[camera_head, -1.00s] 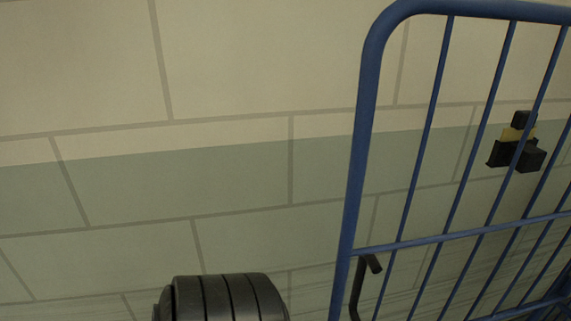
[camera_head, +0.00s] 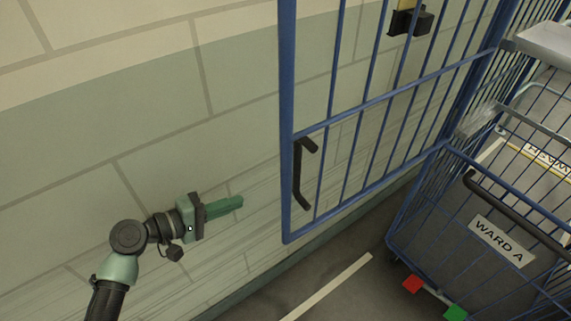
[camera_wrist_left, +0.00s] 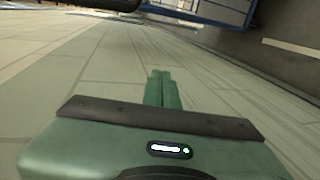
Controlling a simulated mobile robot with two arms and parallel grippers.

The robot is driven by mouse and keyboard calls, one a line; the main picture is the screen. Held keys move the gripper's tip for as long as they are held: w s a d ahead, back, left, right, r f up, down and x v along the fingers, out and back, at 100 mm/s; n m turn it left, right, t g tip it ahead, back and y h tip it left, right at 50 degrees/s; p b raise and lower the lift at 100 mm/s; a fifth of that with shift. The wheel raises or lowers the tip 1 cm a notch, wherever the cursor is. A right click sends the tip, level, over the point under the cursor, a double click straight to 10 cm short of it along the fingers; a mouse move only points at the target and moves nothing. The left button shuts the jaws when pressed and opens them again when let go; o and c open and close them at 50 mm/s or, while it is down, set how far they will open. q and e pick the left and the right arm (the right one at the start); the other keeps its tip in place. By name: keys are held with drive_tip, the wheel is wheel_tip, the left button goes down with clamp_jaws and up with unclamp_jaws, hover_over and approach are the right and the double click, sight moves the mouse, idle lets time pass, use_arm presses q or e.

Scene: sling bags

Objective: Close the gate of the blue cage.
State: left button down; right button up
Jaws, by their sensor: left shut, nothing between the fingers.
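The blue barred gate (camera_head: 289,135) of the blue cage stands swung open in the middle of the head view, in front of the wall. A black handle (camera_head: 299,178) is on its left edge, low down. The cage body (camera_head: 418,212) is at the right. My left gripper (camera_head: 238,202) is shut and empty, to the left of the gate and a little below the handle, apart from both. In the left wrist view its green fingers (camera_wrist_left: 162,88) lie together, and blue bars (camera_wrist_left: 222,10) show at the top. My right gripper is not in view.
A black block (camera_head: 411,22) shows behind the gate bars. Inside the cage is a dark container with a WARD A label (camera_head: 502,242). A pale line (camera_head: 328,288) marks clear floor.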

sight(290, 170)
use_arm(q)
drive_tip(key=s+d+r+m+g+h, duration=0.1)
drive_tip(key=s+d+r+m+h, duration=0.15)
drive_tip(key=r, duration=0.55)
drive_tip(key=s+d+r+m+g+h, duration=0.15)
drive_tip(key=s+r, duration=0.25)
drive_tip(key=r, duration=0.4)
drive_tip(key=shift+n+h, duration=0.3)
drive_tip(key=shift+h, duration=0.1)
drive_tip(key=p+x, duration=0.2)
drive_tip(key=x, duration=0.3)
drive_tip(key=p+x, duration=0.2)
drive_tip(key=x, duration=0.3)
drive_tip(key=shift+w+f, duration=0.1)
drive_tip(key=shift+f, duration=0.1)
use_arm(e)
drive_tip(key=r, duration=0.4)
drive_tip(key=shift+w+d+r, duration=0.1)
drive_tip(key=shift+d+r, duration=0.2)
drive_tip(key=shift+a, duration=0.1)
